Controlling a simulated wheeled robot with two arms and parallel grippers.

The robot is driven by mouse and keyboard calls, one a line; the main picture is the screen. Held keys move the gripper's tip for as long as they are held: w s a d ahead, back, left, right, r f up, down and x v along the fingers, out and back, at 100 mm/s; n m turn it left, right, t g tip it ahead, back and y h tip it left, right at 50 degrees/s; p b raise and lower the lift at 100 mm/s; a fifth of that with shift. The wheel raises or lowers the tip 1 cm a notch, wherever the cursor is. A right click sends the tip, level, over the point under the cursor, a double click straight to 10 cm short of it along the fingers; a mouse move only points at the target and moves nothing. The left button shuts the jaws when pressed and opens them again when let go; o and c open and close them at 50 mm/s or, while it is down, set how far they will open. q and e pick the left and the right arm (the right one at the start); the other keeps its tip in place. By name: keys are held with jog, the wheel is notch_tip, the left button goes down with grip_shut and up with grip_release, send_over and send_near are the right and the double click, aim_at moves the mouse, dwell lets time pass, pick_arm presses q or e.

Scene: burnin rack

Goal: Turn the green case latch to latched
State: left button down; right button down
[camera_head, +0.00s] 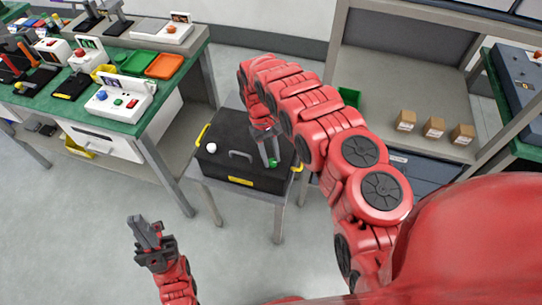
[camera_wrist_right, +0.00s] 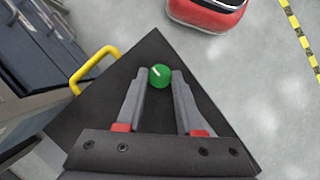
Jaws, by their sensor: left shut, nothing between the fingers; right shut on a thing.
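The black case (camera_head: 225,168) stands on a small grey table, with its lid down. The green latch (camera_head: 273,163) is a round knob near the case's right front corner. In the right wrist view the green latch (camera_wrist_right: 160,76) shows a pale line on its top, pointing to the upper left. My right gripper (camera_head: 271,155) reaches down onto the case and is shut on the green latch; its fingertips (camera_wrist_right: 161,82) sit on both sides of it. My left gripper (camera_head: 146,228) is shut and empty, above the floor, apart from the case.
A white knob (camera_head: 211,148) sits on the case's left side, and a grey handle (camera_head: 240,154) is between the knobs. Yellow side handles show, one (camera_wrist_right: 93,66) in the wrist view. A cluttered green workbench (camera_head: 130,129) stands left; a shelf with cardboard boxes (camera_head: 433,127) stands right.

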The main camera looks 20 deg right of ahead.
jog(key=c, duration=0.5)
grip_release()
jog(key=shift+c, duration=0.2)
jog(key=shift+r, duration=0.1)
